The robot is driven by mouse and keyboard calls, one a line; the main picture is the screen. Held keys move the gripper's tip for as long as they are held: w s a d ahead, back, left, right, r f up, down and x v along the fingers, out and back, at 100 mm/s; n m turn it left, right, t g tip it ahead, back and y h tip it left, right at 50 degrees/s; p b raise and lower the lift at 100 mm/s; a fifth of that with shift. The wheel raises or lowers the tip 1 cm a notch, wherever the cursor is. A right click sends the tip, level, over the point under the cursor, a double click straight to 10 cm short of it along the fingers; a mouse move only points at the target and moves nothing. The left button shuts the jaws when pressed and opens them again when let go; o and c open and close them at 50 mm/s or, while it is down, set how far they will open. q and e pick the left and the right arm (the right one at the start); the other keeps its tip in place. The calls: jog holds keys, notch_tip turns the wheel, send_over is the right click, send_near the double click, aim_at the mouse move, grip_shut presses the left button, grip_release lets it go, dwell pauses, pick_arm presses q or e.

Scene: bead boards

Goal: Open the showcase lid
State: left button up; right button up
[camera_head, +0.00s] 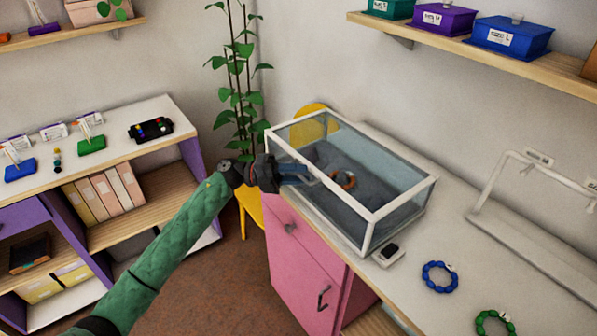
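The showcase (368,238) is a glass box with white edges on the white counter. Its top frame sits level on the box, so the lid looks closed. A brown bead bracelet (348,181) lies inside on dark grey padding. My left arm comes in from the lower left, and its gripper (312,178) is at the left front side of the showcase, near the top edge. The fingers overlap the glass in the picture; I cannot tell whether they touch it or whether they are open. My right gripper is not in view.
A blue bracelet (439,277) and a green bracelet (494,323) lie on the counter (420,310) right of the showcase. A small dark-screened device (389,254) sits by its front corner. A white stand (525,225) is at right. A yellow chair (250,203) and plant (240,90) are behind.

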pick_arm(q)
jog(key=shift+d, duration=0.15)
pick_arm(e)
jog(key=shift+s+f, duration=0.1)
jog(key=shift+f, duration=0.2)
pick_arm(q)
grip_shut()
jog(key=shift+r, duration=0.2)
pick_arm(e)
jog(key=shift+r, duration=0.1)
